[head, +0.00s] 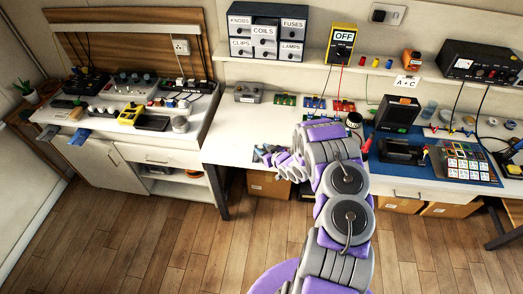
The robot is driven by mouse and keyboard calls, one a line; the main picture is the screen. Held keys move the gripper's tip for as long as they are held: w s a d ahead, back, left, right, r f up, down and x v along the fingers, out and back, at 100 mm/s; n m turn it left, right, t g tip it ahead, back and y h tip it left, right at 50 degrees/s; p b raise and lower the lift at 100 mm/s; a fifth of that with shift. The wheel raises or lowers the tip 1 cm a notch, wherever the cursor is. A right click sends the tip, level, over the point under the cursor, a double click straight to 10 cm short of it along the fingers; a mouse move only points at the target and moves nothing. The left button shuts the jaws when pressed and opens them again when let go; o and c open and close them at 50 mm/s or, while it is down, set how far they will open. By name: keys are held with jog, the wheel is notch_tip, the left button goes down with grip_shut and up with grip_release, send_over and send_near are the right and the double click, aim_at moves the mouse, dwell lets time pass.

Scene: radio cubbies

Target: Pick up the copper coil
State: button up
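No thing in the head view shows clearly as a copper coil. A small orange item (411,59) stands on the wall shelf at the right; it is too small to tell whether it is the coil. My gripper (266,155) is at the front edge of the white bench, left of my purple and grey arm. Its fingers are small and partly overlapped by its own parts, so I cannot tell whether it is open or holds anything. My arm hides part of the bench.
The white bench (235,135) has bare surface left of my gripper. A blue mat (420,165) carries a dark radio-like box (397,113) and a small grid board. Cardboard boxes (268,185) stand below. Wooden floor is clear in front.

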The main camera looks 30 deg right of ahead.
jog(key=shift+s+f, duration=0.1)
jog(key=shift+f, duration=0.05)
grip_shut()
